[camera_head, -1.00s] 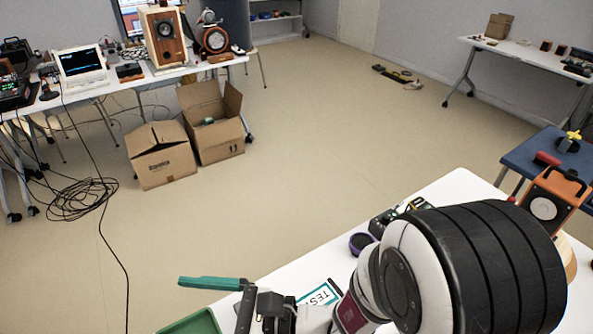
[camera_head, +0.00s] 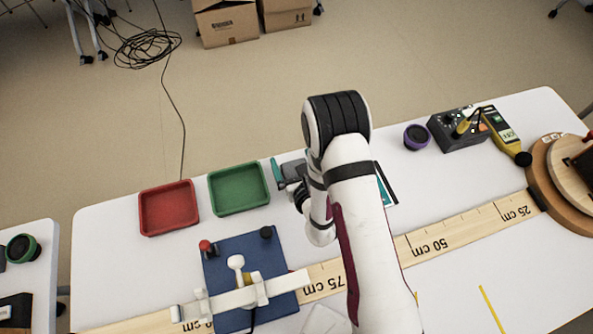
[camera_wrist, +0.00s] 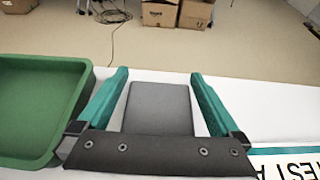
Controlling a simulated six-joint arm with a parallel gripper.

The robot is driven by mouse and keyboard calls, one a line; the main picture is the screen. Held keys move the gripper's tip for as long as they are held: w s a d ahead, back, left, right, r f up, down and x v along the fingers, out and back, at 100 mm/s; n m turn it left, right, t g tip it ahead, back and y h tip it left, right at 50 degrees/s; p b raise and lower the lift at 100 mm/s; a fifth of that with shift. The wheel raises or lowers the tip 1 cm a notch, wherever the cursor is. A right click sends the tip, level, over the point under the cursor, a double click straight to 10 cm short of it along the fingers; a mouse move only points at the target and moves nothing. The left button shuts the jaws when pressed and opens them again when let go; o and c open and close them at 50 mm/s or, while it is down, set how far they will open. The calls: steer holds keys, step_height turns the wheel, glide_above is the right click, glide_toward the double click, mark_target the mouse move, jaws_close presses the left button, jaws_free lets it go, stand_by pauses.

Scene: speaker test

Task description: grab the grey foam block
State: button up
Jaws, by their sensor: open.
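The grey foam block (camera_wrist: 158,108) shows in the wrist view, between the two teal fingers of my gripper (camera_wrist: 158,95). A light gap shows on each side between the block and the fingers. The near end of the block is hidden behind the dark gripper palm. In the head view my gripper (camera_head: 284,172) is just right of the green tray, near the far edge of the white table, partly covered by my arm. I cannot clearly tell the block there. My gripper is open and not closed on anything.
The green tray (camera_head: 267,206) stands close to the left of my gripper, with a red tray (camera_head: 143,226) beyond it. A card with teal edging (camera_head: 389,193) lies to the right. A blue plate (camera_head: 213,278) and a wooden ruler (camera_head: 455,235) lie nearer.

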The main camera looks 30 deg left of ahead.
steer(key=c, duration=1.1)
steer(key=shift+c, duration=0.2)
